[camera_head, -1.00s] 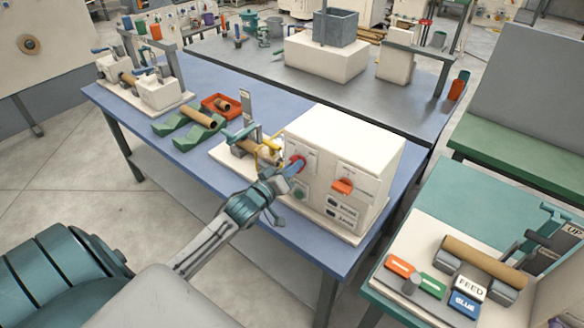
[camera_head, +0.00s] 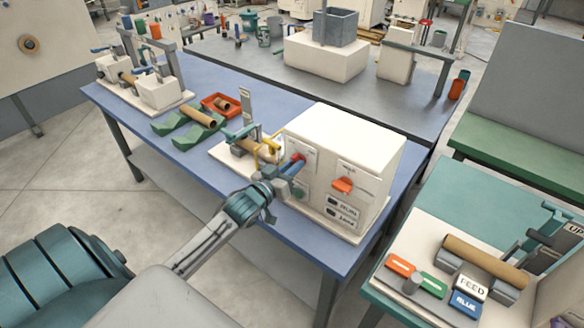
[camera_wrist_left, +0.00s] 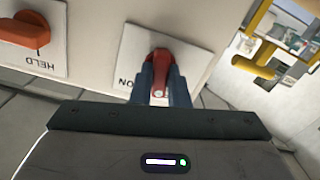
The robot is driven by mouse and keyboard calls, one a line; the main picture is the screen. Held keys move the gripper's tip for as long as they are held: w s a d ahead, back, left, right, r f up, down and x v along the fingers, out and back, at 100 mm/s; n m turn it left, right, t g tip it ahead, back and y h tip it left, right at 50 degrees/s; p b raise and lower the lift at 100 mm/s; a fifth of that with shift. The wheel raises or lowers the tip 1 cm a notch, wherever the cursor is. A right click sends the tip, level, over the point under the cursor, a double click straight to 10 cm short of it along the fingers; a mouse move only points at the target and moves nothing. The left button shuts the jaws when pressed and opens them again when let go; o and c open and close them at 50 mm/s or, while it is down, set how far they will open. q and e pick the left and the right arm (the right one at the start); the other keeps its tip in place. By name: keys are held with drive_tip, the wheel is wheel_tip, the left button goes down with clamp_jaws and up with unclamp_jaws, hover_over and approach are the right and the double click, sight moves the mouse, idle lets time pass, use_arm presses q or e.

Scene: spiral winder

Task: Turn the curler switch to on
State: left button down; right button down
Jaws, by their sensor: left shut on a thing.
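A white machine box (camera_head: 345,150) stands on the blue table. Its front has a red switch (camera_head: 299,157) on a white plate at the left and an orange handle (camera_head: 343,185) on another plate to the right. My left gripper (camera_head: 293,164) reaches the red switch from the front. In the left wrist view, both dark fingers are shut on the red switch (camera_wrist_left: 160,68), one on each side. An upside-down ON label (camera_wrist_left: 128,82) shows beside the left finger; the rest of the plate's lower part is hidden. My right gripper is out of view.
A green button (camera_head: 299,194) sits below the red switch. A winding fixture with a cardboard tube (camera_head: 242,148) stands left of the box. A green cradle (camera_head: 187,138) and red tray (camera_head: 221,107) lie farther left. The table's front edge runs below my left arm.

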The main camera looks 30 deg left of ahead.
use_arm(q)
drive_tip(key=m+b, duration=0.3)
drive_tip(key=m, duration=0.7)
drive_tip(key=shift+m, duration=0.3)
idle(0.4)
drive_tip(key=c, duration=1.4)
unclamp_jaws()
drive_tip(key=shift+s, duration=0.1)
drive_tip(key=s+b, duration=0.3)
drive_tip(key=s, duration=0.7)
drive_tip(key=shift+s+a, duration=0.3)
drive_tip(key=shift+a, duration=0.15)
